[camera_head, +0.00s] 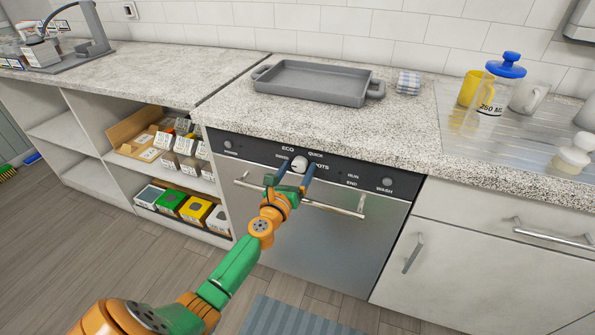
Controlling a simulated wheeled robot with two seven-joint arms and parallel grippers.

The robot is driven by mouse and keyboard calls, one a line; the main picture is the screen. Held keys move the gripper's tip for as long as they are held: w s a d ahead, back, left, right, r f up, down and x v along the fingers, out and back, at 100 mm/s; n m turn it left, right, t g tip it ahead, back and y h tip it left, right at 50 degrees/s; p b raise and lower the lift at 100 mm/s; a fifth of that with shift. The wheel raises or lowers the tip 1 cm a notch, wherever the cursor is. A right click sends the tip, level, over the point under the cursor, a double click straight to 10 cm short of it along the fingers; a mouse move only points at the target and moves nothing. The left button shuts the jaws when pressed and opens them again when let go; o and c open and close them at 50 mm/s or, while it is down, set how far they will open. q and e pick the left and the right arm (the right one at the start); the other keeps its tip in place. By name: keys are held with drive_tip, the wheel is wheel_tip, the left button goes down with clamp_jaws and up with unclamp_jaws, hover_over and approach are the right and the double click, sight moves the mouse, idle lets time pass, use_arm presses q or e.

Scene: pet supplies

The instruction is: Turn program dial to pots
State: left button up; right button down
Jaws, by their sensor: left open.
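The program dial (299,163) is a round white knob on the black control panel (345,173) of a steel dishwasher (330,235). Labels around it include ECO, QUICK and POTS; POTS is at its lower right and partly hidden. My left gripper (290,175) is at the dial, its two blue fingers apart, one on each side of the knob. I cannot tell whether the fingers touch it. The way the dial points is too small to tell. My right gripper is not in view.
The dishwasher's handle bar (335,208) runs just below the panel, close to my left gripper. Open shelves with boxes (180,207) stand left; a drawer handle (552,235) is right.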

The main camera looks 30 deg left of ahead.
use_arm(q)
clamp_jaws()
